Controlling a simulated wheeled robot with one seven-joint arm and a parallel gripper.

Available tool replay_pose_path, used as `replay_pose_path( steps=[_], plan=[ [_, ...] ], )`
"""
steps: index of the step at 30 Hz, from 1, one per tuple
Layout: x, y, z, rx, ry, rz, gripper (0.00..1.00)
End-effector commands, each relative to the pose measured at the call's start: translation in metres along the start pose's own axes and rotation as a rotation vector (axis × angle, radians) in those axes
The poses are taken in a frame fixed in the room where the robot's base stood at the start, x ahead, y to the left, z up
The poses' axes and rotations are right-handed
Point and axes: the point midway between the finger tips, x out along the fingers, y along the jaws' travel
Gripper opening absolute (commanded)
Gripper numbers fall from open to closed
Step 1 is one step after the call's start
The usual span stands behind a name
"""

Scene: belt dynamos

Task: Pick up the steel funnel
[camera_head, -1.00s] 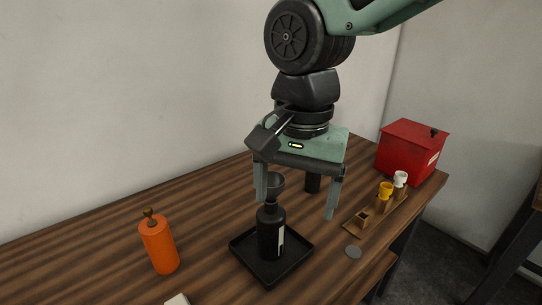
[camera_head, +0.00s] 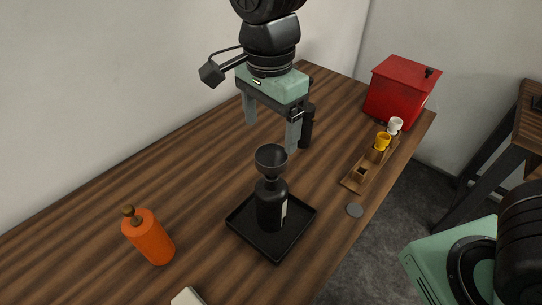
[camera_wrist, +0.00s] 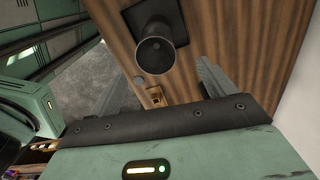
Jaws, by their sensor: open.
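The steel funnel (camera_head: 271,158) is dark grey and sits upright in the neck of a black bottle (camera_head: 270,205). The bottle stands in a black square tray (camera_head: 243,228). In the wrist view the funnel's round mouth (camera_wrist: 154,54) shows near the top middle, with the tray (camera_wrist: 172,12) behind it. My gripper (camera_head: 271,136) is open and empty. In the head view its fingers hang above and beyond the funnel, apart from it.
An orange cylinder (camera_head: 149,238) with a brown knob stands at the left. A dark cylinder (camera_head: 306,128) stands behind my gripper. At the right are a wooden rack (camera_head: 356,179) with a yellow cup (camera_head: 383,141) and a white cup (camera_head: 395,125), a red box (camera_head: 401,90) and a grey disc (camera_head: 354,210).

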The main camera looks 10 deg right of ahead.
Motion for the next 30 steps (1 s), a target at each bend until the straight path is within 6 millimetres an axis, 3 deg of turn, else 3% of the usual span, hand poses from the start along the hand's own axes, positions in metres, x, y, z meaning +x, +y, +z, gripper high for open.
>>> replay_pose_path(
  steps=[6, 14, 21, 30],
  plan=[
    [0.035, 0.001, 0.000, 0.000, 0.001, 0.004, 0.82],
    [0.053, 0.003, 0.000, -0.001, 0.000, 0.004, 0.82],
    [0.086, 0.007, 0.001, 0.000, 0.000, 0.003, 0.82],
    [0.096, 0.006, 0.001, -0.001, -0.001, -0.001, 0.82]
  ],
)
